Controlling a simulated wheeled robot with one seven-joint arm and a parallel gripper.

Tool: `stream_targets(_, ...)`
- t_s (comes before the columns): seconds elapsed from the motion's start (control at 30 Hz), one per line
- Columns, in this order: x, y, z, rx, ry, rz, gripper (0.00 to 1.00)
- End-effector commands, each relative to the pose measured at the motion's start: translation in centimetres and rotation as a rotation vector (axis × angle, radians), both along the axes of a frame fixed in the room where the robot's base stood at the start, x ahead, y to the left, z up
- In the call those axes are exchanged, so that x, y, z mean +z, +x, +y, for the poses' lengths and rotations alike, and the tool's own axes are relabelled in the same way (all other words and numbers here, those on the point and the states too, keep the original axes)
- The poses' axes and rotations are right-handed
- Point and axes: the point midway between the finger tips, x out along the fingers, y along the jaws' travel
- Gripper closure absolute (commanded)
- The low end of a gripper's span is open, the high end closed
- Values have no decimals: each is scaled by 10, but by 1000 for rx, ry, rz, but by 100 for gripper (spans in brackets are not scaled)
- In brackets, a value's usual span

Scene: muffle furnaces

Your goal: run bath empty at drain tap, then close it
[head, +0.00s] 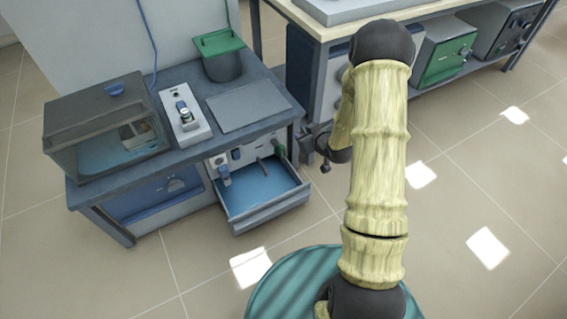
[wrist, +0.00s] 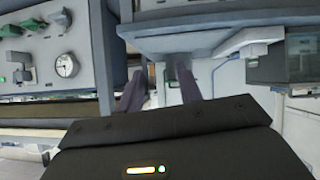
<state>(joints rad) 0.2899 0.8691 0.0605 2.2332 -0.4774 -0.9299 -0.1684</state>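The bath looks to be the clear-walled tank (head: 105,130) with a dark lid and blue knob, on the left of the bench, with bluish liquid low inside. A tank also shows at the right of the wrist view (wrist: 283,62). The drain tap cannot be told for certain; small fittings (head: 222,172) sit on the panel behind the open drawer. My gripper (head: 322,158) is right of that drawer, partly hidden by my arm. In the wrist view its two dark fingers (wrist: 160,90) are apart, with nothing clearly held between them.
The open drawer (head: 270,212) sticks out from the bench (head: 85,200). A switch box (head: 185,122), flat plate (head: 248,106) and green-lidded pot (head: 222,66) stand on top. Another bench (head: 330,28) is behind my arm. A gauge panel (wrist: 65,64) is left in the wrist view. Front floor is clear.

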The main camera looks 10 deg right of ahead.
Motion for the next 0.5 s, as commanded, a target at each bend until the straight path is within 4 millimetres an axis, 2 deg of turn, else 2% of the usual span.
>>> stream_targets(0.03, -39, 2, -2, 6, 17, -27, 65)
stream_targets(0.27, -127, 8, -1, 45, 97, -185, 65)
stream_targets(0.5, -215, 0, -2, 55, 200, -359, 65)
